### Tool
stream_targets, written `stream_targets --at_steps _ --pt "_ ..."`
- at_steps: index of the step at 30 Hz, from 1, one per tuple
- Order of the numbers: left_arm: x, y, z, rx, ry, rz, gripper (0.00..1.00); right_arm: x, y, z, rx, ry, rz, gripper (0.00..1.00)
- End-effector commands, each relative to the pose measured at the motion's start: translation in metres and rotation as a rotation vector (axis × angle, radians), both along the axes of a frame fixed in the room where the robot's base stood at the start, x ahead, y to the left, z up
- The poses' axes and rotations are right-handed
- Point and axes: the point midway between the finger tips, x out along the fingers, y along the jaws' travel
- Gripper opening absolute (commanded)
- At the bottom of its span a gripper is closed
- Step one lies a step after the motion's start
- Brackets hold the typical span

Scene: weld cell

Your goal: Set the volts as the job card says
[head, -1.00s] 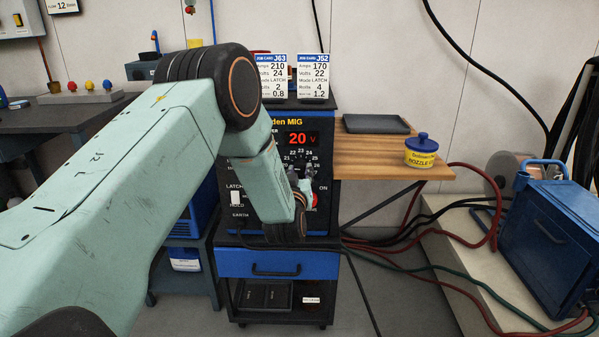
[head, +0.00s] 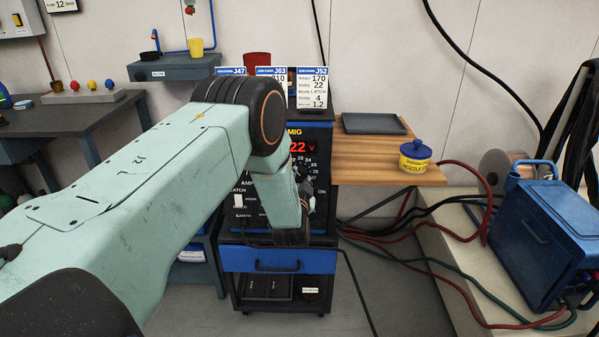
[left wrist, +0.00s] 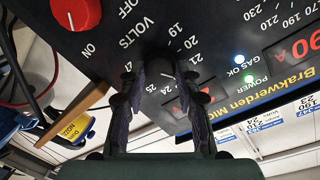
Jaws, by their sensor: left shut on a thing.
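The blue and black MIG welder (head: 322,215) stands on a cart, partly behind my left arm. Its red volts display (head: 300,147) reads 22 V. My left gripper (head: 304,188) is at the front panel; in the left wrist view its fingers (left wrist: 160,85) are closed around the dark volts knob (left wrist: 157,70), inside the VOLTS scale. The knob's pointer is hidden by the fingers. Cards J63 (head: 270,72) and J47 (head: 230,71) are mostly hidden by my arm. My right gripper is out of view.
A red ON/OFF knob (left wrist: 75,12) is near the volts knob. A wooden side shelf (head: 365,155) holds a dark tray (head: 374,124) and a yellow tub with a blue lid (head: 415,157). Cables and a blue case (head: 545,235) are at the right.

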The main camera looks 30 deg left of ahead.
Motion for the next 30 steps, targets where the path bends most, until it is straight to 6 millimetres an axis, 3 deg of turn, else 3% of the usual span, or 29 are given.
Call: stream_targets --at_steps 15,30 --pt "0.0 -0.002 0.0 0.377 0.234 -0.001 0.01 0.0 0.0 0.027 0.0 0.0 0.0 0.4" --pt "0.001 -0.003 -0.001 0.537 0.332 -0.003 0.01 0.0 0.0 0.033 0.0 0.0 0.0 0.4"
